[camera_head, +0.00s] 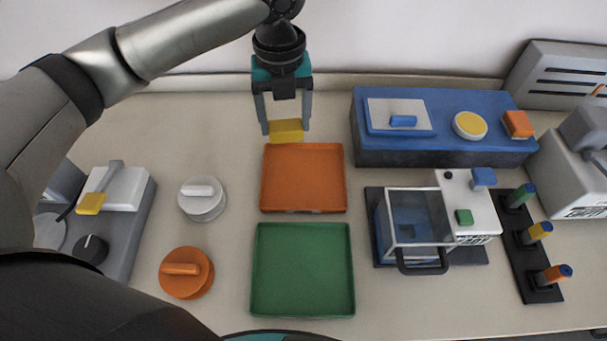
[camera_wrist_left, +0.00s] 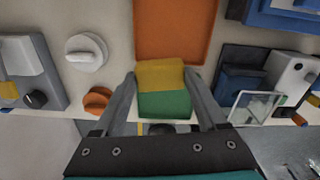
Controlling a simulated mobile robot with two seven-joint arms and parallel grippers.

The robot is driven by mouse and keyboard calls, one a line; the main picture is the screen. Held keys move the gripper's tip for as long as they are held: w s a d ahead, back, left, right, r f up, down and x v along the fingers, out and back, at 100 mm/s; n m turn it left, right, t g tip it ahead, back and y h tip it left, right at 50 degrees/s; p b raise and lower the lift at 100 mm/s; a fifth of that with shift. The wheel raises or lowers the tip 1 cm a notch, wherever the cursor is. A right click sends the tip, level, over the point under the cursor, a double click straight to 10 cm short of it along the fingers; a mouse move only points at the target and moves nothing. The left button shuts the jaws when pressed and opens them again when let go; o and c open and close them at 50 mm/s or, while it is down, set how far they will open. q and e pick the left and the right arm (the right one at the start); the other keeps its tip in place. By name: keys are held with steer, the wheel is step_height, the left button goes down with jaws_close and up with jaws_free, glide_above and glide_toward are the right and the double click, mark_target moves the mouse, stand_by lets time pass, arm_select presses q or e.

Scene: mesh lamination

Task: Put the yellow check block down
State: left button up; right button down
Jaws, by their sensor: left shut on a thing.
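My left gripper (camera_head: 287,128) points down and is shut on the yellow check block (camera_head: 287,131), which appears at the far edge of the orange tray (camera_head: 304,208) in the head view. The wrist view shows the block (camera_wrist_left: 160,74) between the two fingers. A green area shows just below it there; I cannot tell whether it is the green tray or part of the held thing. Whether the block touches anything beneath is unclear. The orange tray looks empty. The green tray (camera_head: 303,270) in front of it looks empty too. My right gripper is not in view.
A blue stand (camera_head: 440,155) with several pieces is at the back right. A lidded machine (camera_head: 418,225) and a black rack (camera_head: 530,260) stand right. A white knobbed disc (camera_head: 202,205), an orange one (camera_head: 187,280) and a grey device (camera_head: 125,240) are left.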

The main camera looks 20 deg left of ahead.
arm_select(q)
steer(key=shift+w+r+m, duration=0.2)
steer(key=shift+r+m, duration=0.15)
steer(key=shift+m, duration=0.35)
steer(key=shift+f, duration=0.35)
step_height(320, 180, down, 19)
steer(key=b, duration=0.4)
steer(key=shift+f, duration=0.15)
steer(key=o, duration=1.3)
steer(key=shift+f, duration=0.1)
steer(key=shift+o, duration=0.2)
step_height(320, 180, up, 12)
steer(key=p, duration=0.2)
steer(key=shift+r+p, duration=0.2)
steer(key=shift+p, duration=0.1)
